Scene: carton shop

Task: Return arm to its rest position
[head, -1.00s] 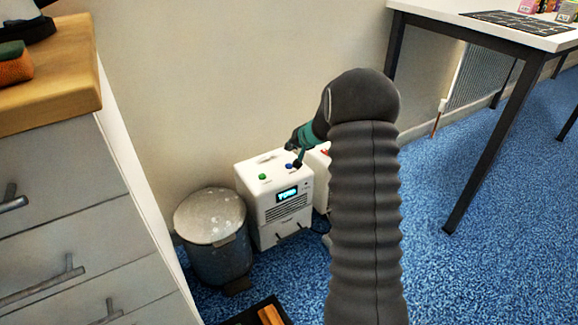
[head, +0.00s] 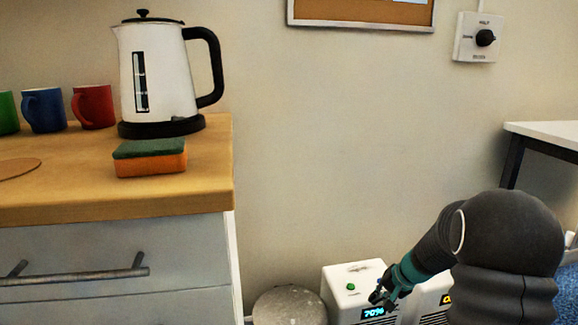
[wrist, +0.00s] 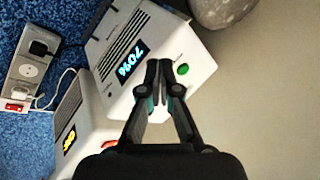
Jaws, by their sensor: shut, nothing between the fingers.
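My arm comes in from the lower right of the head view, bent at a dark rounded joint. My gripper (head: 381,297) is at its end, in front of a white box (head: 350,274) with a green button and a lit display reading 70%. In the wrist view my gripper (wrist: 165,72) has its fingertips together with nothing between them. The white box (wrist: 128,40) lies beyond the fingers. I cannot tell whether the fingertips touch it.
A second white box (wrist: 70,115) with a yellow display stands beside the first. A power strip (wrist: 27,75) lies on blue carpet. A grey bin (head: 289,306) is left of the boxes. The counter (head: 215,185) holds a kettle (head: 158,75), a sponge (head: 150,158) and mugs.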

